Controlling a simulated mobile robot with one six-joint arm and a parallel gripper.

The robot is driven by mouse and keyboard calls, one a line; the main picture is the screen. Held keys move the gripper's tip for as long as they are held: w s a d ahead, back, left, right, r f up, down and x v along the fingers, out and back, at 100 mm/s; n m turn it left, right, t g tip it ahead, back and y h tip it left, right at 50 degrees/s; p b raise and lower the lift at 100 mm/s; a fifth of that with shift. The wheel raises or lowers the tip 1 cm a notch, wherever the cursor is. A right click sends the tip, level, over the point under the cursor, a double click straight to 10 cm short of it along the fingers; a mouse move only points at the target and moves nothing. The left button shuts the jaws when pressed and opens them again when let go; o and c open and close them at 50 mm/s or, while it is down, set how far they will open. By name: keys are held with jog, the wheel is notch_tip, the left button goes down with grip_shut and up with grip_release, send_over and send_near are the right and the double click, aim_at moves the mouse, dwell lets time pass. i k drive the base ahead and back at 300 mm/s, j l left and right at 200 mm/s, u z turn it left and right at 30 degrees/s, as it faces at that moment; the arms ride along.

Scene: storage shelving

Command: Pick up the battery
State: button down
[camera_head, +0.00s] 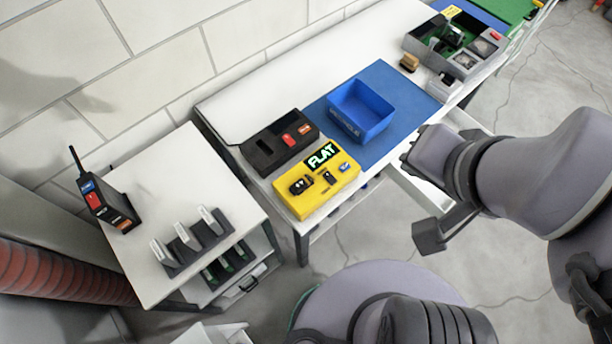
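No battery stands out for certain in the head view. A yellow tester (318,182) with a lit "FLAT" display lies on the long white table. Small dark parts sit on its top, and I cannot tell whether one is a battery. A black box (279,142) with a red switch stands directly behind it. My arm comes in from the right, and the dark end of my gripper (409,157) is over the table's front edge, right of the tester and apart from it. Its fingers do not show clearly, so I cannot tell whether it is open or holds anything.
A blue bin (361,110) stands on a blue mat (412,102). A grey case (463,65), a tan block (409,62) and a white block lie farther right. The left white cabinet (155,265) bears a black radio (107,202) and a card rack (190,245). A gap separates cabinet and table.

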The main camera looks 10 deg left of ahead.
aim_at(301, 185)
jog(key=l+u, duration=0.1)
jog(key=u, duration=1.55)
jog(key=k+j, duration=0.05)
